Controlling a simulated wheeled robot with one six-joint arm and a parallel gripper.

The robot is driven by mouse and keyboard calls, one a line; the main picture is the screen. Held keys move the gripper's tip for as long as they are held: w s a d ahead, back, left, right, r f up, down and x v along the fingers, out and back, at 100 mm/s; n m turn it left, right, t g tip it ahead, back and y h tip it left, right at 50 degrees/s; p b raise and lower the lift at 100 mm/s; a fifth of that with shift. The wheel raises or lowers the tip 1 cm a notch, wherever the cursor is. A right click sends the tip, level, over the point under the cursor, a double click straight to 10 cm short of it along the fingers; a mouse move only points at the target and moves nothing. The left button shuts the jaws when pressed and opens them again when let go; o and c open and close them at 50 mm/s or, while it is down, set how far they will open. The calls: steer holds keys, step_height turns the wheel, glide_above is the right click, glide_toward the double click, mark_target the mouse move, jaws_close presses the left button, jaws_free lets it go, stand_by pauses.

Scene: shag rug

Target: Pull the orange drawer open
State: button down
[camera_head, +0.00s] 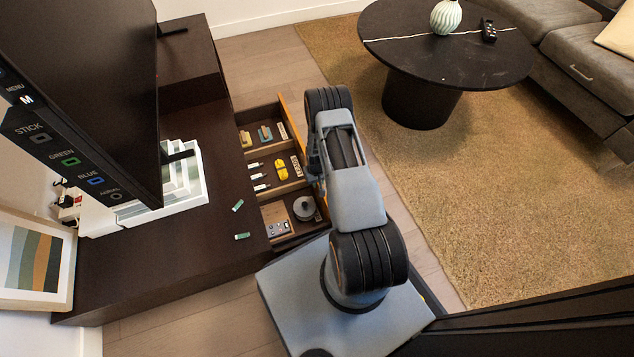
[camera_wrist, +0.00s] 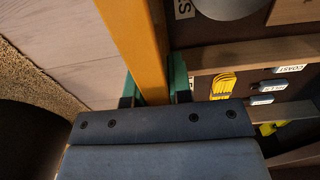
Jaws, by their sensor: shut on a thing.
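The orange drawer (camera_head: 291,119) stands pulled out from the dark low cabinet in the head view, its compartments exposed. Its orange front (camera_wrist: 143,45) runs down the wrist view. My gripper (camera_wrist: 154,88) straddles the top edge of this front, one green fingertip on each side, and is shut on it. In the head view, my arm hides most of the gripper and part of the drawer front.
The drawer holds a yellow item (camera_head: 281,170), a grey round item (camera_head: 304,208) and several small things. Two small green pieces lie on the dark cabinet (camera_head: 205,235). A round black table (camera_head: 450,62) stands on the rug (camera_head: 480,180).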

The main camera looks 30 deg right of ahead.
steer(key=shift+d, duration=0.15)
steer(key=c, duration=1)
jaws_free()
steer(key=shift+c, duration=0.2)
step_height(320, 180, up, 14)
steer(key=p, duration=0.5)
steer(key=a+r+t+p, duration=0.15)
steer(key=r+p, duration=0.45)
steer(key=r, duration=0.8)
steer(key=s+a+r+n+p, duration=0.1)
steer(key=a+r+p, duration=0.3)
steer(key=r, duration=1)
steer(key=a+r+p, duration=0.2)
steer(key=r+p, duration=0.5)
steer(key=r, duration=0.7)
steer(key=s+a+r+p, duration=0.2)
steer(key=s+r+p, duration=0.2)
steer(key=r, duration=0.5)
steer(key=s+a+r+t+p, duration=0.1)
steer(key=s+a+r+p, duration=0.1)
steer(key=s+r+p, duration=0.3)
steer(key=s+a+r+t+p, duration=0.1)
steer(key=s+r+p, duration=0.4)
steer(key=r, duration=0.8)
steer(key=shift+s+a+r+n, duration=0.35)
steer(key=shift+s+a+n, duration=0.05)
steer(key=shift+s+a, duration=0.5)
